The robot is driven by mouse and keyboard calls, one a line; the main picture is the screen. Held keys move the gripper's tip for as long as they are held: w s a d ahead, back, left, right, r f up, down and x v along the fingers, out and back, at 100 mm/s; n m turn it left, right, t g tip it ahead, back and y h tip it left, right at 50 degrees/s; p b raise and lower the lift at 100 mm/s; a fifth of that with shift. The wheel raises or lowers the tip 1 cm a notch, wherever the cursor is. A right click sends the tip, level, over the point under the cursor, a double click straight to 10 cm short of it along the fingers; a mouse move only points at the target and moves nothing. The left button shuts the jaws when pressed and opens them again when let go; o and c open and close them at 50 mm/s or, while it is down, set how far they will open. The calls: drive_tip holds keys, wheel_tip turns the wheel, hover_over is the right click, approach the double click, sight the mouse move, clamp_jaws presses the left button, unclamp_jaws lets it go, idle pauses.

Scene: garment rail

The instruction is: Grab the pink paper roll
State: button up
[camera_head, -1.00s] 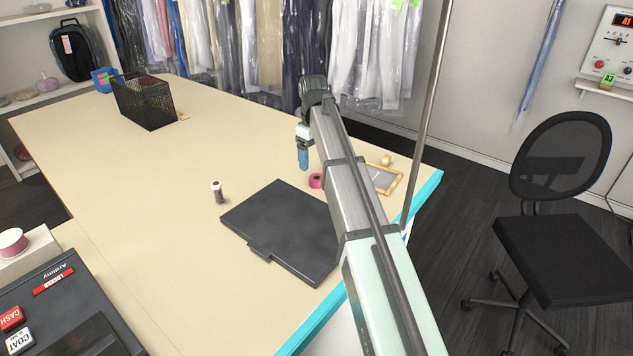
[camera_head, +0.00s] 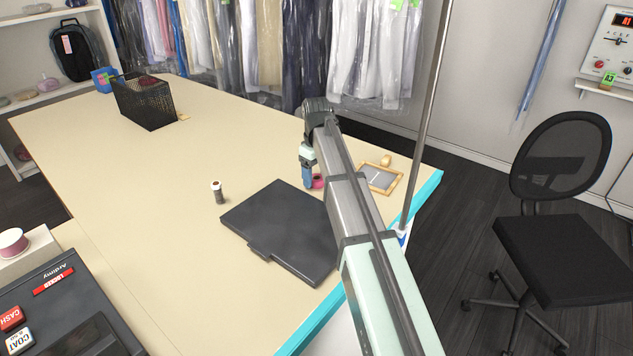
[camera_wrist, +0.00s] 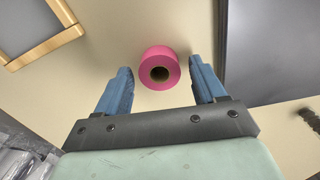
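The pink paper roll (camera_wrist: 160,68) lies on the table in the wrist view, with its round dark core hole facing the camera. My gripper (camera_wrist: 163,80) is open, with one blue finger on each side of the roll and visible gaps between. The roll sits between the fingertips. In the head view the pink roll (camera_head: 318,182) is partly hidden behind my gripper (camera_head: 308,186) and arm. I cannot tell the exact height of the fingertips above the table.
A black flat case (camera_head: 283,232) lies left of my arm. A wood-framed board (camera_head: 380,178) lies to the right, with a small tan roll (camera_head: 386,160) near it. A small dark spool (camera_head: 217,192) stands to the left. A black mesh basket (camera_head: 146,103) stands farther back.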

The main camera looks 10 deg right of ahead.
drive_tip(key=c, duration=0.9)
